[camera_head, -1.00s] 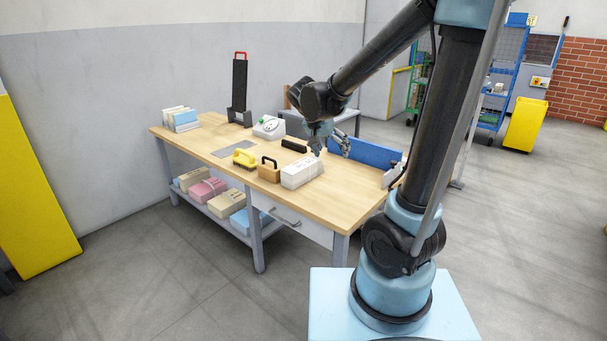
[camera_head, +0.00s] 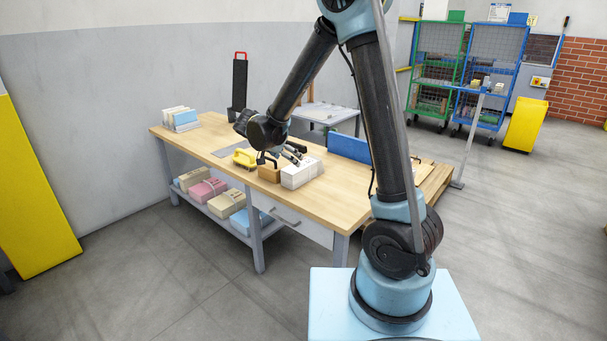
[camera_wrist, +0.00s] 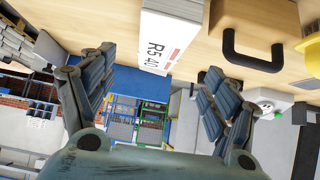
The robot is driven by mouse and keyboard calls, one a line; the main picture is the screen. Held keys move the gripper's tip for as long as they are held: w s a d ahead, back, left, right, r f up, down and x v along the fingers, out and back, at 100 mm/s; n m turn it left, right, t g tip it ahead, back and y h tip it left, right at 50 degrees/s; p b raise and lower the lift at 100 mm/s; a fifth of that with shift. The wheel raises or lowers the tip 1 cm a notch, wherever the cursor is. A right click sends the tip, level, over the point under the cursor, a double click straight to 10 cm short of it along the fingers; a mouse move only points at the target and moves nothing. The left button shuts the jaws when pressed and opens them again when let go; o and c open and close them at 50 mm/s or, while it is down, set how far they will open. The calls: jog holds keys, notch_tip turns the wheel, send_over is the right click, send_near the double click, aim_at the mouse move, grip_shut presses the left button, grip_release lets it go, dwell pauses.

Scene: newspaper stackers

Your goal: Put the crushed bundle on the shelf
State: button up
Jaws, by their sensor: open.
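A white bundle (camera_head: 301,174) sits on the workbench near its front edge. In the wrist view the bundle (camera_wrist: 172,30), printed "R5 40", lies beyond and between my open fingers. I cannot tell if it is the crushed one. My gripper (camera_head: 290,153) is open and empty, just above and behind the bundle; its fingers also show in the wrist view (camera_wrist: 152,85). The lower shelf (camera_head: 243,238) under the workbench holds cream, pink and blue bundles; a cream one (camera_head: 227,204) and the pink one (camera_head: 207,189) show clearly.
A wooden block with a black handle (camera_head: 269,173) stands close left of the white bundle. A yellow tool (camera_head: 245,157) is farther left. A stack of papers (camera_head: 180,119) and a dark upright stand (camera_head: 240,85) are at the far end. The front-right tabletop (camera_head: 335,200) is clear.

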aim_at(303, 169)
jog(key=x, duration=1.4)
jog(key=shift+a+f, duration=0.1)
jog(key=shift+a, duration=0.1)
grip_shut()
